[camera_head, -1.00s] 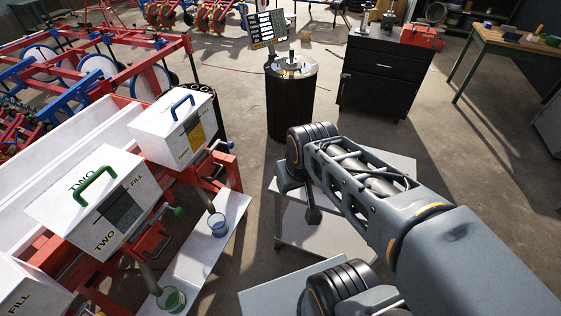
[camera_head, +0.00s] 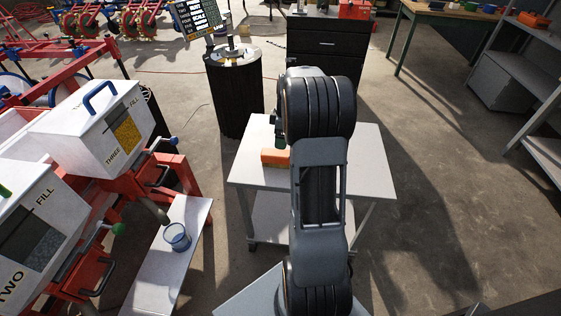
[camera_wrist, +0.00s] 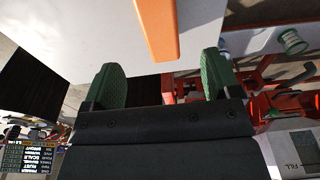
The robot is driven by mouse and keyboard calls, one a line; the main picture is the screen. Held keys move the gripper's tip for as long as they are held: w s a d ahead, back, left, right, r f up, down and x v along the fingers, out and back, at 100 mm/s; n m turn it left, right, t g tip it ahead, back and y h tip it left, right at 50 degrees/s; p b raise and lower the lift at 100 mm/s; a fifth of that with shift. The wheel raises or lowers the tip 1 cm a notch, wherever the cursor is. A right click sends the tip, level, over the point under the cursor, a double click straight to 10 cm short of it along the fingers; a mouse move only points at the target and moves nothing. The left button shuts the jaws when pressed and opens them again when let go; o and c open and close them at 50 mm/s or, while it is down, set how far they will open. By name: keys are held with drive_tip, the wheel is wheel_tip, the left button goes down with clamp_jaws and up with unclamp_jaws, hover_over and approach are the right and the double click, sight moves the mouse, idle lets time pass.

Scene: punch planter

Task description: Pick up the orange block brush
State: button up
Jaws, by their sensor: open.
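The orange block brush (camera_head: 275,158) lies on the left part of a white table (camera_head: 365,180) in the head view, partly hidden behind my arm. In the wrist view, the orange brush (camera_wrist: 156,25) enters from the top edge, just beyond my fingertips and between them sideways. My gripper (camera_wrist: 161,68) has two green fingers, spread apart with nothing between them. In the head view my arm hides most of the gripper. The exact height of the fingers above the table cannot be told.
A black ribbed barrel (camera_head: 234,95) and a black drawer cabinet (camera_head: 325,50) stand behind the table. White hopper boxes on a red planter (camera_head: 110,130) are at left, with a blue cup (camera_head: 177,237) on a white board. The floor at right is clear.

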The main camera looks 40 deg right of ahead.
sight(280, 152)
drive_tip(key=f, duration=0.3)
drive_tip(key=f+b, duration=0.1)
drive_tip(key=f, duration=0.6)
drive_tip(key=shift+w+a+f, duration=0.35)
drive_tip(key=shift+w+f, duration=0.05)
drive_tip(key=shift+c, duration=0.2)
drive_tip(key=c, duration=1)
